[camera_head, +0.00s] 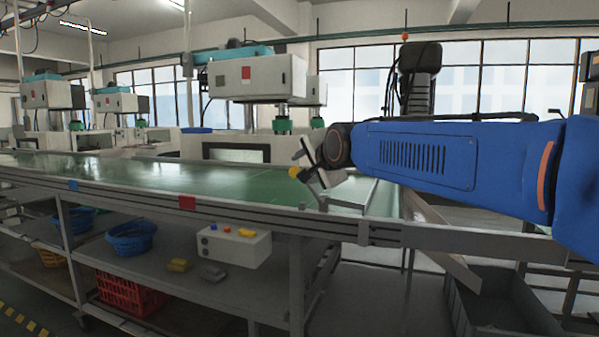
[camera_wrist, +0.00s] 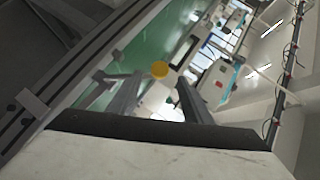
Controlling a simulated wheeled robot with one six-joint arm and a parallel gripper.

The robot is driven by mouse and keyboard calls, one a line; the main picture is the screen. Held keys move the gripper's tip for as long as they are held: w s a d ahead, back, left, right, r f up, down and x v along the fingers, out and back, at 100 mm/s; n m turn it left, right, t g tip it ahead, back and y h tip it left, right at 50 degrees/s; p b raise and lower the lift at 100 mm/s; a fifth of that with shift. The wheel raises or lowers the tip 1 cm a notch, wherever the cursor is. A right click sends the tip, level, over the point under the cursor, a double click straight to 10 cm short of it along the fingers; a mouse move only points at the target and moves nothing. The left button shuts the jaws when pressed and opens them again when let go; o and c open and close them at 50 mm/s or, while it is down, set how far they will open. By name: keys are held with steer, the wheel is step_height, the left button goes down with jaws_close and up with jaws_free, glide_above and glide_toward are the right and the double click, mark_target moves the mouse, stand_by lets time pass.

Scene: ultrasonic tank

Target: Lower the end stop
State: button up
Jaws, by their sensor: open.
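A yellow knob (camera_head: 293,172) shows right at the gripper in the head view. A thin metal bar (camera_head: 345,204) lies by the belt's right end near the rail. I cannot tell surely which parts belong to the end stop.
The green belt (camera_head: 160,175) is bare. White machines (camera_head: 258,78) stand behind it. A grey bin (camera_head: 505,300) stands at lower right.

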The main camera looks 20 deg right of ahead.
steer(key=v, duration=1.2)
steer(key=s+d+f+n+g, duration=0.1)
steer(key=s+f+n+g, duration=0.2)
steer(key=s+f, duration=0.5)
steer(key=s+d+f+n+g+h, duration=0.1)
steer(key=s+f+n, duration=0.4)
steer(key=f, duration=1.2)
steer(key=s+d+f+n+g, duration=0.2)
steer(key=s+f+n+g, duration=0.2)
steer(key=s+f, duration=0.8)
steer(key=shift+s+d+f+n+g, duration=0.3)
steer(key=shift+f+n+g, duration=0.1)
steer(key=shift+f+g, duration=0.35)
